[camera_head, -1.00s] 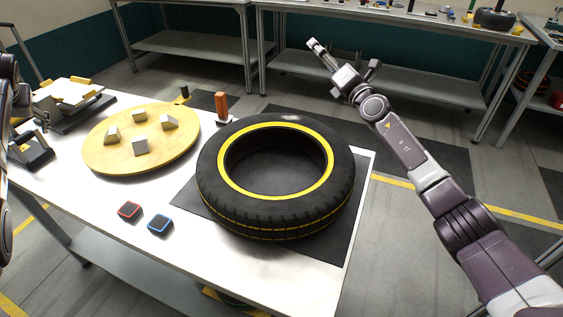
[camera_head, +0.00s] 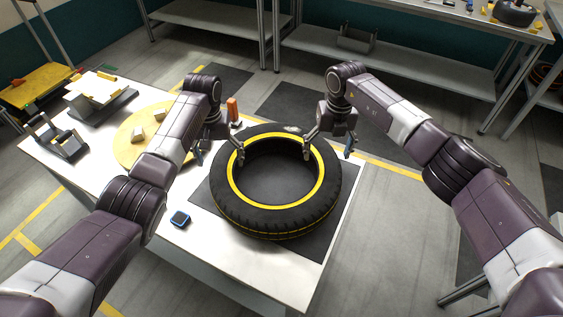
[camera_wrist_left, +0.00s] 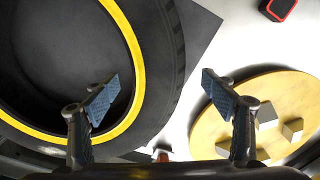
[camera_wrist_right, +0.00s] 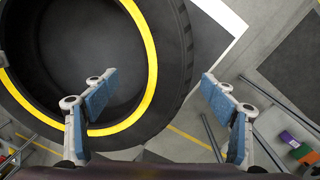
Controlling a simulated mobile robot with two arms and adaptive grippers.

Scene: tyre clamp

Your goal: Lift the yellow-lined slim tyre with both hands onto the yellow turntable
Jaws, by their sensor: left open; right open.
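The slim black tyre with a yellow line (camera_head: 276,222) lies flat on a dark mat on the white table. My left gripper (camera_head: 219,150) is open at the tyre's left wall, one finger over the hole and one outside. In the left wrist view its fingers (camera_wrist_left: 160,95) straddle the wall with nothing gripped. My right gripper (camera_head: 328,148) is open at the tyre's right wall, likewise straddling it; its fingers also show in the right wrist view (camera_wrist_right: 160,92). The yellow turntable (camera_head: 128,151) with grey blocks is left of the tyre, partly hidden by my left arm.
An orange upright item (camera_head: 233,109) stands behind my left gripper. A grey fixture (camera_head: 62,140) stands at the table's left end. A workbench (camera_head: 420,62) is behind.

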